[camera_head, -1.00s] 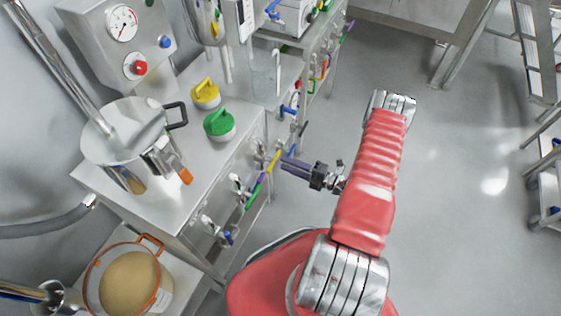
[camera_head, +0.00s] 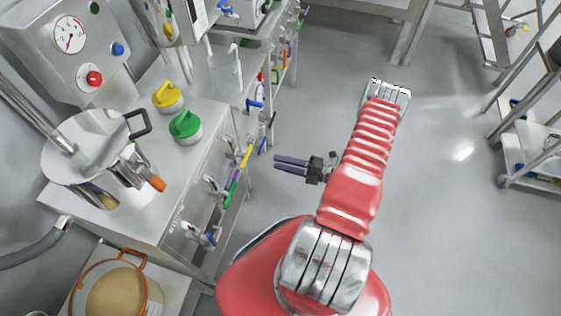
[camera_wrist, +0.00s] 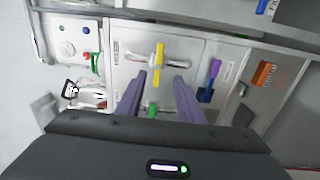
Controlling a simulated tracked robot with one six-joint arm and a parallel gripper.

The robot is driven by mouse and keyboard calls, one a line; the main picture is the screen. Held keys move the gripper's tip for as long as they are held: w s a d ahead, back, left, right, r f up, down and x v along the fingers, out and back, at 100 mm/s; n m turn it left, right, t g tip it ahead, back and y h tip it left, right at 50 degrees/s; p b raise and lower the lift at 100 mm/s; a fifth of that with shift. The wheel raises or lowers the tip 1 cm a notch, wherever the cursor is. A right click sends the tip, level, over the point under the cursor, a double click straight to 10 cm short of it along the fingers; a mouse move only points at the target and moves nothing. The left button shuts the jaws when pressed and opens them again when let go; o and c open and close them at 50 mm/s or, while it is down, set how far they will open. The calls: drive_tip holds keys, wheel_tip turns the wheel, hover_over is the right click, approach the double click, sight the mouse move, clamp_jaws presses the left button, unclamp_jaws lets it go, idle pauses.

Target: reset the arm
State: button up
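My red arm reaches forward over the floor from the bottom middle of the head view. My gripper (camera_head: 277,163) points left beside the arm, with clear air between its tips and the front of the steel bench. In the wrist view my gripper (camera_wrist: 160,77) shows two purple fingers spread apart with nothing held between them. Behind them is a cabinet front with a yellow handle (camera_wrist: 159,56) and a green one, apparently farther off.
The steel bench (camera_head: 150,205) at left carries a steel pot (camera_head: 85,147), a yellow-topped jar (camera_head: 168,97) and a green-topped jar (camera_head: 185,127). A tub of tan powder (camera_head: 118,297) sits lower left. Open floor (camera_head: 440,220) lies right, with a rack (camera_head: 535,150) at the edge.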

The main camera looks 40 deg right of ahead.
idle(0.4)
drive_tip(key=s+a+f+n+g+y, duration=0.1)
drive_tip(key=s+a+n+g+y, duration=0.1)
drive_tip(key=s+a+n+g, duration=0.5)
drive_tip(key=s+a+r+n+g+h, duration=0.1)
drive_tip(key=a+r+n+g+h, duration=0.15)
drive_tip(key=r+n, duration=0.85)
drive_tip(key=a+r+n+g+h, duration=0.1)
drive_tip(key=r+n+g+h, duration=0.25)
drive_tip(key=r+n, duration=0.7)
drive_tip(key=s+a+r+n+g+h, duration=0.1)
drive_tip(key=r+n+g+h, duration=0.25)
drive_tip(key=r+n, duration=0.75)
drive_tip(key=s+a+r+n+t+h, duration=0.1)
drive_tip(key=a+r+n+t, duration=0.2)
drive_tip(key=r, duration=0.5)
drive_tip(key=a+r+n+t+h, duration=0.2)
drive_tip(key=a+r+n+t, duration=0.2)
drive_tip(key=a+r, duration=0.3)
drive_tip(key=shift+s+a+r+n, duration=0.35)
drive_tip(key=shift+s+a+r, duration=0.05)
drive_tip(key=shift+a, duration=0.2)
